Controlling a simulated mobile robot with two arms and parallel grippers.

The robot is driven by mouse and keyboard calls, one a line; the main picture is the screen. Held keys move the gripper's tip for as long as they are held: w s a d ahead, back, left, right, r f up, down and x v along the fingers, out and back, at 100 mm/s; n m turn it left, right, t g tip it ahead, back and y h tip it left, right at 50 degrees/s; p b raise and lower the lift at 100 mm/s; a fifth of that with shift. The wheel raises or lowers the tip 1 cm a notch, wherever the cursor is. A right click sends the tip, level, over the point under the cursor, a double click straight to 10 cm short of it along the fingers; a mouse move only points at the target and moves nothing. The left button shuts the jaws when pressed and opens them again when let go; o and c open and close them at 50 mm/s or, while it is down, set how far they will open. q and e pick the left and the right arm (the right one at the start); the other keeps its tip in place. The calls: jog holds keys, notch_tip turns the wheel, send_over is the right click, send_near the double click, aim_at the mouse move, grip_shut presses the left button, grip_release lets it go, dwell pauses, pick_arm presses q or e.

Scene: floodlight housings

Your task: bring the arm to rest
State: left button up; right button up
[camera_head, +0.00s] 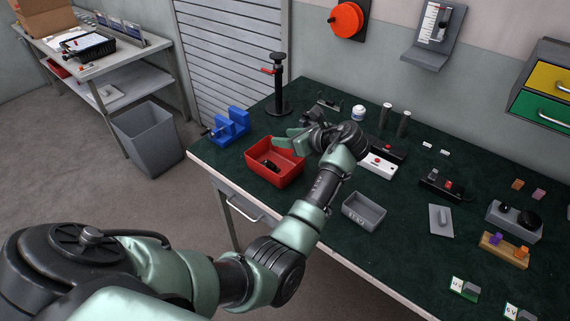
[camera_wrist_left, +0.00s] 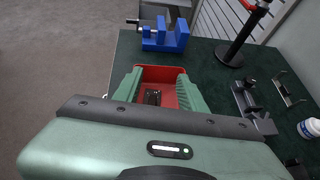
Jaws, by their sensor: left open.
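My left gripper (camera_head: 291,140) is above the right back side of a red bin (camera_head: 262,174) on the green-topped workbench. Its two green fingers are spread apart with nothing seen between them. In the left wrist view my left gripper (camera_wrist_left: 160,88) shows over the red bin (camera_wrist_left: 150,70). A small black part (camera_wrist_left: 152,97) lies inside the bin; it also shows in the head view (camera_head: 270,166). My left arm stretches from the lower left over the bench's front edge. My right gripper is in neither view.
A blue vise (camera_head: 231,127) and a black stand (camera_head: 279,92) are behind the bin. A grey tray (camera_head: 364,212) lies right of my forearm. A white-and-red box (camera_head: 378,164), dark cylinders (camera_head: 404,124) and a white jar (camera_head: 358,112) stand near the hand. A grey waste bin (camera_head: 148,138) is on the floor.

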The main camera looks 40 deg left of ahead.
pick_arm(q)
jog(key=s+d+f+n+t+h, duration=0.1)
jog(key=s+d+f+n+h, duration=0.15)
jog(key=s+f+n, duration=0.4)
jog(key=s+d+f+n+h, duration=0.2)
jog(key=s+f+n+h, duration=0.1)
jog(key=s+f, duration=0.55)
jog(key=s+d+r+n+h, duration=0.1)
jog(key=s+d+n+h, duration=0.25)
jog(key=s+d, duration=0.5)
jog(key=s+d+r+n+h, duration=0.1)
jog(key=s+d+n+h, duration=0.3)
jog(key=s, duration=0.7)
notch_tip(320, 180, down, 28)
jog(key=s+d+n+g+b, duration=0.1)
jog(key=s+b, duration=0.1)
jog(key=s+a+f+g+y+b, duration=0.1)
jog(key=s+a+f, duration=0.2)
jog(key=s+f, duration=1.3)
notch_tip(320, 180, down, 2)
jog(key=shift+s+f+g+b, duration=0.1)
jog(key=shift+s+g+b, duration=0.2)
jog(key=shift+s, duration=0.05)
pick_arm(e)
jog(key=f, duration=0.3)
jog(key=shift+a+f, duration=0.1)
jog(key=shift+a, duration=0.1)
